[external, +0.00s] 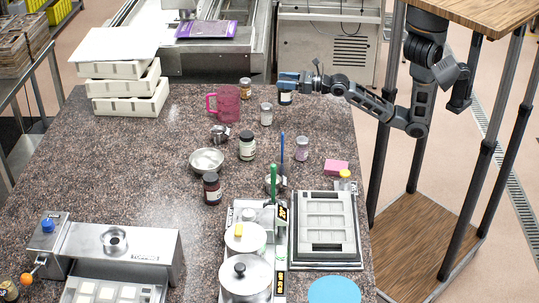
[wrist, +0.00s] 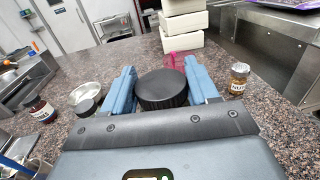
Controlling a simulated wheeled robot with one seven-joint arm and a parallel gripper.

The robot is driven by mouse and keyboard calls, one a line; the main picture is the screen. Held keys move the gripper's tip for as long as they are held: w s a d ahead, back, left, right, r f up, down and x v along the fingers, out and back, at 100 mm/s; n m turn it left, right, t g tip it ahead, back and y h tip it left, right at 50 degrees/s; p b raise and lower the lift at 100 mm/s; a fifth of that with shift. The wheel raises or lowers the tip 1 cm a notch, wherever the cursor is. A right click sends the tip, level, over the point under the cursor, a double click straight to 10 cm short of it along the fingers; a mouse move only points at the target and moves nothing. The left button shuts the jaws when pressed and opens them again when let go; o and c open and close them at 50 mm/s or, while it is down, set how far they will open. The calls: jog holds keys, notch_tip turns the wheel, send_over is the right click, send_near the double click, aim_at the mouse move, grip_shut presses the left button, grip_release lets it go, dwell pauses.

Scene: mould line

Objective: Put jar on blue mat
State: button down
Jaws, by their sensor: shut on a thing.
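My gripper (external: 288,79) is at the far right part of the counter, shut on a jar (external: 285,99) with a dark lid. In the wrist view the jar's round black lid (wrist: 162,88) sits between the two blue fingers; its body is mostly hidden. I cannot tell whether the jar touches the counter. The blue mat (external: 334,291) is a round disc at the near right of the counter, cut by the bottom edge of the external view. It is bare where it shows, far from my gripper.
Several other jars stand mid-counter, including a brown one (external: 212,189) and a white-labelled one (external: 247,146). A pink jug (external: 224,103) and white stacked trays (external: 118,107) are left of my gripper. A grey framed tray (external: 351,231) lies just beyond the mat.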

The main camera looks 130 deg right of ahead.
jog(key=w+a+r+n+t+y, duration=0.2)
jog(key=w+a+r+n+y, duration=0.15)
jog(key=w+a, duration=0.4)
jog(key=w+a+r+n+t+y+b, duration=0.1)
jog(key=w+a+r+n+t+y, duration=0.2)
jog(key=w+a, duration=0.45)
jog(key=w+a+r+n+t+y, duration=0.25)
jog(key=w+a+y, duration=0.2)
jog(key=a, duration=0.55)
jog(key=w+a+f+n+y+p, duration=0.1)
jog(key=w+a+f, duration=0.25)
jog(key=a, duration=0.45)
jog(key=w+a+f+y, duration=0.2)
jog(key=w+a+f, duration=0.1)
jog(key=a+f, duration=0.3)
jog(key=w+a+f+n+y+p, duration=0.1)
jog(key=w+a+f, duration=0.3)
jog(key=a, duration=0.5)
jog(key=w+a+r+n+y, duration=0.2)
jog(key=w+a+r+y, duration=0.15)
jog(key=w+a, duration=0.9)
jog(key=w+a+f+b, duration=0.2)
jog(key=a+f+b, duration=0.1)
jog(key=a+f, duration=0.1)
jog(key=w+a+f+g+b, duration=0.1)
jog(key=w+a+f+b, duration=0.1)
jog(key=a+f, duration=0.3)
jog(key=shift+w+a+f+b, duration=0.3)
jog(key=shift+f+b, duration=0.25)
jog(key=shift+b, duration=0.25)
